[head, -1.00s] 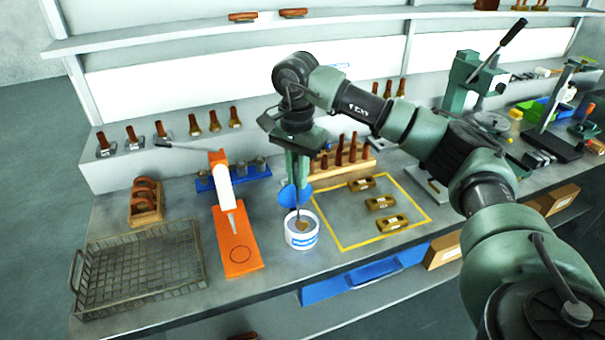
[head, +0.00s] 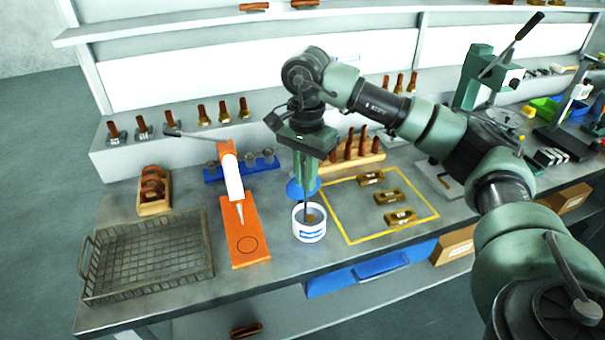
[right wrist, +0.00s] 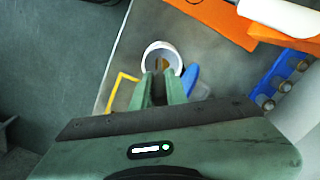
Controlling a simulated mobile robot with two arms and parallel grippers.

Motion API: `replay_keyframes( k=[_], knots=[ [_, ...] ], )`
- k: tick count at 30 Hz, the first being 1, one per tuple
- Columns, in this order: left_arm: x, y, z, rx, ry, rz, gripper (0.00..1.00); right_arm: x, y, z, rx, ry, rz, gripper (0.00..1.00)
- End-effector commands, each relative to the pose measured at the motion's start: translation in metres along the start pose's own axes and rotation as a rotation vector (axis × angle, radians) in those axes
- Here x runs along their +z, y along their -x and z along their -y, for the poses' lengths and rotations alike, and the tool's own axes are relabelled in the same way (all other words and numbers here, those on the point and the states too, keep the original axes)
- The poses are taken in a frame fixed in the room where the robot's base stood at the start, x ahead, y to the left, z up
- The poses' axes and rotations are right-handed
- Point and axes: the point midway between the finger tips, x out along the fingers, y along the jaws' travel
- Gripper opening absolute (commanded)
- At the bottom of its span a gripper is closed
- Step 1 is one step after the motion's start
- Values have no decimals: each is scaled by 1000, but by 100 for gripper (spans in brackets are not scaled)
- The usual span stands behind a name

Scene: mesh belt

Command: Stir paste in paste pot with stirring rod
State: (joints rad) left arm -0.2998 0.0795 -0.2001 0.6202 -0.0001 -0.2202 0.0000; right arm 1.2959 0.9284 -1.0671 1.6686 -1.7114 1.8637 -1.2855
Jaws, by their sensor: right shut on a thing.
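The white paste pot (head: 310,236) with a blue label stands upright on the bench, left of the yellow-outlined area. Brownish paste (head: 315,217) shows inside it. My right gripper (head: 306,177) points down above the pot and is shut on the thin grey stirring rod (head: 307,206). The rod's lower end is inside the pot, left of the visible paste; its tip is hidden. In the right wrist view the pot (right wrist: 149,55) lies just beyond the fingertips (right wrist: 164,76), which hide most of the rod. My left gripper is not in view.
An orange stand (head: 248,257) with a white tube is to the left, and a wire basket (head: 145,262) further left. Brass blocks (head: 388,198) lie inside the yellow outline (head: 344,226). A wooden peg rack (head: 362,160) stands behind.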

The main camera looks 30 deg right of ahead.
Motion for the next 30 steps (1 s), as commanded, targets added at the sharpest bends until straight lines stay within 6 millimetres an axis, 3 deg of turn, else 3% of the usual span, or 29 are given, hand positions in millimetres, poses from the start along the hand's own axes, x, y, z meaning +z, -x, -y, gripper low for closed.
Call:
replay_keyframes(
  k=[13, 30],
  knots=[
    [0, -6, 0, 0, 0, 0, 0, -8, -1, -15, -1, -1, -1, 0],
    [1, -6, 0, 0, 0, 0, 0, -27, 0, -14, -1, 0, 0, 0]
  ],
)
